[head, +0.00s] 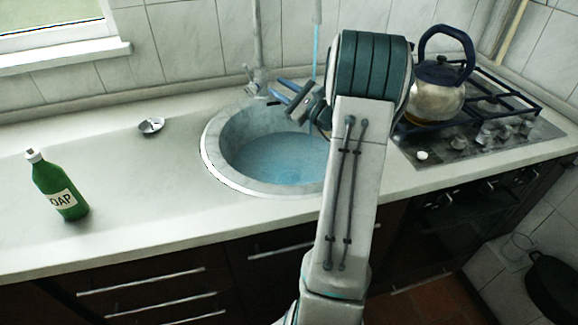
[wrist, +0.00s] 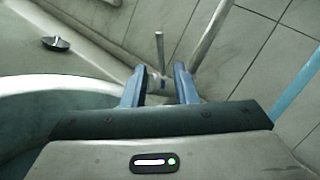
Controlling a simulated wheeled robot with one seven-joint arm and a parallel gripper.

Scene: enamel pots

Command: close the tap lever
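The tap (head: 258,78) stands behind the round sink (head: 213,150), with its tall pipe rising out of the head view. Its lever (head: 247,72) is a short thin rod beside the pipe's foot. In the wrist view the lever (wrist: 160,48) stands up from the tap's base (wrist: 160,84), left of the pipe (wrist: 209,38). A blue stream of water (head: 315,48) falls from the spout into the sink. My gripper (head: 273,88) is open, its blue fingers apart and close to the tap. In the wrist view the tap's base shows between the fingers; contact cannot be told.
A kettle (head: 437,98) with a dark blue handle stands on the hob (head: 480,150) at right. My arm hides part of the sink. The wall is close behind the tap.

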